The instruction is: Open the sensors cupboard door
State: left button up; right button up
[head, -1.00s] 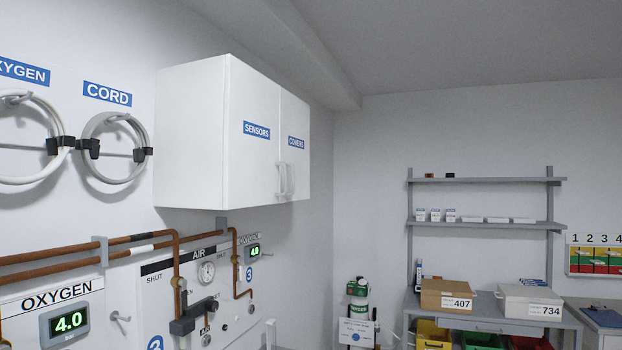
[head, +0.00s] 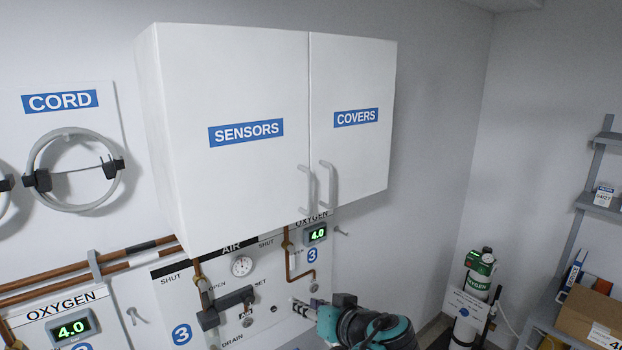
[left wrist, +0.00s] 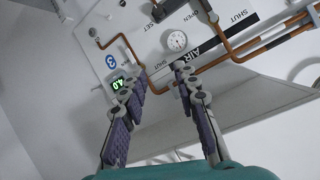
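The white wall cupboard has two doors, both shut. The left door (head: 225,120) carries a blue SENSORS label (head: 246,132) and a grey vertical handle (head: 306,190) low by its right edge. The right door (head: 352,75) is marked COVERS and has its own handle (head: 328,184) close beside the first. My left gripper (head: 298,308) is below the cupboard in front of the gas panel, apart from both handles. In the left wrist view its two purple-padded fingers (left wrist: 155,80) stand apart with nothing between them. My right gripper is not seen.
Below the cupboard are the gas panel with a gauge (head: 242,265), copper pipes (head: 130,262) and a valve block (head: 225,306). A green-topped cylinder (head: 479,280) and a shelf rack (head: 588,200) stand at right. Space before the doors is clear.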

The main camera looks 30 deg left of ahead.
pick_arm(q)
jog(key=w+d+r+n+y+p, duration=0.1)
jog(key=w+r+n+y+p, duration=0.25)
jog(key=r, duration=1.05)
jog(key=n+y+p, duration=0.2)
jog(key=p, duration=0.4)
send_near(312, 188)
jog(key=a, duration=0.4)
jog(key=shift+t, duration=0.4)
jog(key=x, duration=0.3)
jog(key=p+x, duration=0.1)
jog(key=x, duration=0.2)
jog(key=shift+w+f, duration=0.1)
jog(key=shift+w, duration=0.35)
jog(key=shift+w+a, duration=0.2)
jog(key=shift+w, duration=0.05)
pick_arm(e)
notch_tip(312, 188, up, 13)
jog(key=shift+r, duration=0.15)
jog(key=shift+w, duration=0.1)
pick_arm(q)
jog(key=shift+s, duration=0.1)
grip_shut()
